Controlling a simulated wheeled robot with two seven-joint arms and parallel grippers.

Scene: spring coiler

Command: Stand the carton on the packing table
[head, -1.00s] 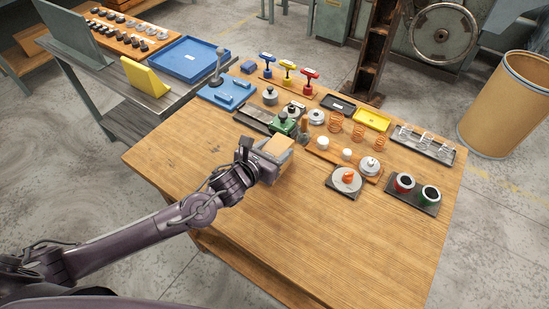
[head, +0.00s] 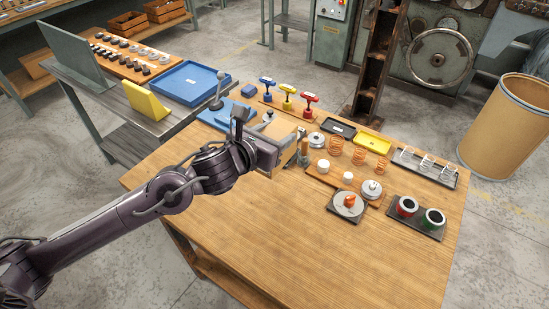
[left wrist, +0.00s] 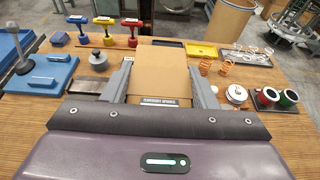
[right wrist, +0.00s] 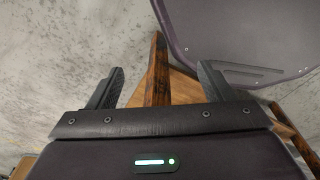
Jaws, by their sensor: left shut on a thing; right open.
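A brown cardboard carton (left wrist: 160,72) with a printed label strip is between the fingers of my left gripper (left wrist: 158,88) in the left wrist view. The left gripper is shut on it. In the head view the left gripper (head: 276,152) is over the far left part of the wooden table (head: 330,255), and only part of the carton (head: 289,153) shows past it. The carton appears to be held above the tabletop. My right gripper (right wrist: 160,88) is open and empty, with a wooden table leg and floor beyond it. It is not in the head view.
Colored stamp-like tools (head: 287,95), copper springs (head: 336,147), a yellow tray (head: 374,143) and red and green cups (head: 420,213) crowd the table's far side. A grey side table with a blue tray (head: 190,82) stands left. The table's near part is clear.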

